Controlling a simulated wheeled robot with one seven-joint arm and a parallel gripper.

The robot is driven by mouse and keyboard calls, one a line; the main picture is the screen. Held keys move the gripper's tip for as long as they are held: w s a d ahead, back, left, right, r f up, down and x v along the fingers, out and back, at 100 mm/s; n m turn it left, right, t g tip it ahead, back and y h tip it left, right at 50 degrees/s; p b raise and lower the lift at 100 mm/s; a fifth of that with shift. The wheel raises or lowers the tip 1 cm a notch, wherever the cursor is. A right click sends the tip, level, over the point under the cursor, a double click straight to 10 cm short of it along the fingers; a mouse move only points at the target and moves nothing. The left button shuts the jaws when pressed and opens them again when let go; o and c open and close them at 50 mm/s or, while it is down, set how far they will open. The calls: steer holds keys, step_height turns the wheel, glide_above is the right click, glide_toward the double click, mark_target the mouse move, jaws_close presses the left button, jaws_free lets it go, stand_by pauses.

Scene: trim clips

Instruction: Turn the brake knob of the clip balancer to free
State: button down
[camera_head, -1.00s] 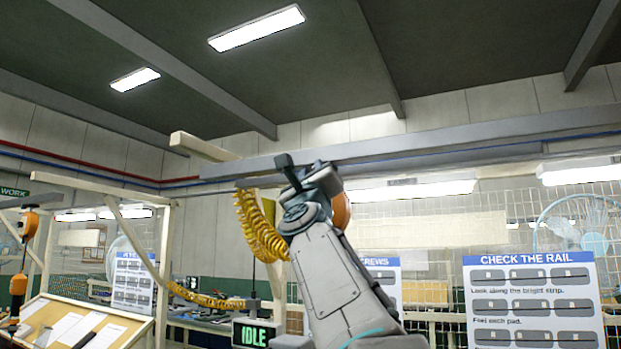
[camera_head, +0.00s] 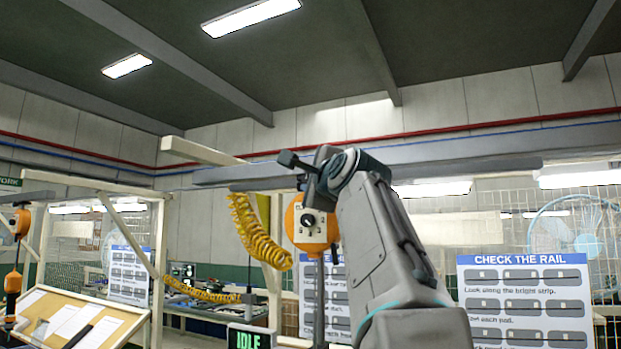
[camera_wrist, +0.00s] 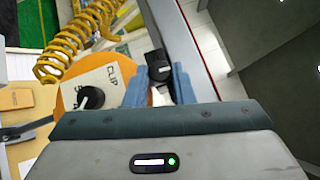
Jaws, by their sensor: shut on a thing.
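The clip balancer (camera_head: 318,240) is an orange round housing hanging under the grey rail. Its pale face plate carries a black round knob with a white pointer mark (camera_head: 309,221). In the wrist view this knob (camera_wrist: 90,98) sits left of my fingers, untouched, beside the lettering "CLIP"; other lettering is partly covered. My gripper (camera_wrist: 158,75) is at the housing's upper edge, its blue fingers shut on a small black block (camera_wrist: 156,63). I cannot tell whether this block is the brake knob. In the head view, my wrist hides the housing's top.
A yellow coiled hose (camera_head: 255,235) hangs close to the balancer on the left. The grey rail (camera_head: 450,172) runs overhead to the right. A sign reading "CHECK THE RAIL" (camera_head: 524,261) and a fan (camera_head: 570,235) stand at the right. A display (camera_head: 249,340) shows "IDLE".

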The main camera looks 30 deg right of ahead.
steer(key=shift+r+n+g, duration=0.2)
steer(key=shift+n+g, duration=0.1)
steer(key=shift+n, duration=0.1)
stand_by(0.4)
steer(key=c, duration=1.2)
jaws_free()
steer(key=shift+c, duration=0.2)
steer(key=shift+s+f, duration=0.1)
steer(key=s+a+f+b, duration=0.1)
steer(key=s+b, duration=0.3)
steer(key=s, duration=0.9)
steer(key=shift+s+a+b, duration=0.3)
steer(key=shift+a+b, duration=0.05)
